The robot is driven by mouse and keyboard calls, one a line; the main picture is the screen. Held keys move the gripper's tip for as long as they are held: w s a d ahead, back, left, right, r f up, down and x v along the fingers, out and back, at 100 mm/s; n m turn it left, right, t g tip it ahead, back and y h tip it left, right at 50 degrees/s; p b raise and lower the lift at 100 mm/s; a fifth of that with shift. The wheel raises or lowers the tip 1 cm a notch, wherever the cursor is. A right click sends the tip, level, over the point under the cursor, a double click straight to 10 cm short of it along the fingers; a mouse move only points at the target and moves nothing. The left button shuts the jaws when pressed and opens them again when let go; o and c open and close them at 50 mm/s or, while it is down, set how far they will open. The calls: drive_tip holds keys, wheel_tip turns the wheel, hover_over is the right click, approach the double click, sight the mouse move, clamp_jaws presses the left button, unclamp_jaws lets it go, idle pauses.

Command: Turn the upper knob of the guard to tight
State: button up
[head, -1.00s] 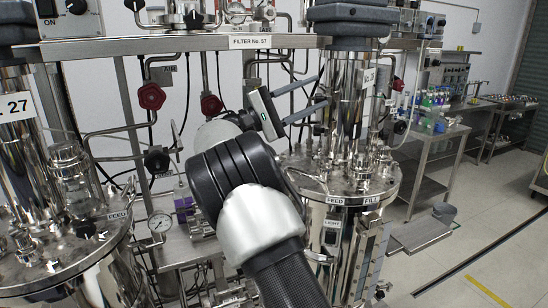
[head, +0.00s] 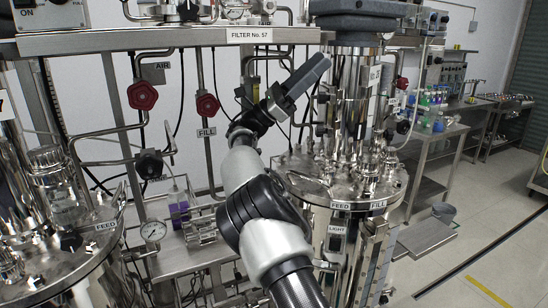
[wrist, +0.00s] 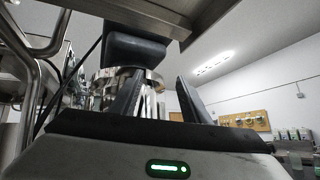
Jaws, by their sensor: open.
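A polished steel column (head: 352,100) stands on the right-hand vessel lid. Small dark knob-like fittings (head: 322,98) sit one above the other on its left side. I cannot tell for certain which belongs to the guard, nor how any knob is set. My gripper (head: 302,84) is raised in front and left of the column, pointing up and right, apart from the fittings as far as I can see. In the wrist view my gripper (wrist: 162,92) is open with nothing between its fingers. Steel parts (wrist: 108,85) show behind the left finger.
A steel beam (head: 150,43) with a filter label runs above my arm. Red valve handwheels (head: 142,95) and pipes stand behind on the left. The right vessel lid (head: 300,183) lies below the gripper. A side bench (head: 430,135) and open floor are at the right.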

sight(318, 101)
wheel_tip(318, 101, down, 9)
drive_tip(key=shift+f+b, duration=0.1)
drive_tip(key=shift+b, duration=0.2)
drive_tip(key=shift+s+f+n+t, duration=0.1)
drive_tip(key=shift+n+t, duration=0.6)
drive_tip(key=n+t, duration=0.2)
drive_tip(key=n+t+b, duration=0.1)
drive_tip(key=shift+s, duration=0.25)
drive_tip(key=n+t, duration=0.2)
drive_tip(key=n, duration=0.1)
drive_tip(key=n+t+y, duration=0.1)
drive_tip(key=n+t, duration=0.2)
drive_tip(key=n+t+y, duration=0.1)
drive_tip(key=n+t, duration=0.1)
drive_tip(key=shift+s+r+n+t, duration=0.2)
drive_tip(key=shift+s+n+t, duration=0.05)
drive_tip(key=shift+n+t, duration=0.15)
drive_tip(key=shift+a+f+n+t+y, duration=0.2)
drive_tip(key=shift+n+t+y, duration=0.2)
drive_tip(key=shift+n+t, duration=0.25)
drive_tip(key=b+v, duration=0.1)
drive_tip(key=v, duration=1.6)
drive_tip(key=shift+r+g, duration=0.1)
drive_tip(key=shift+g, duration=0.15)
drive_tip(key=shift+c, duration=0.4)
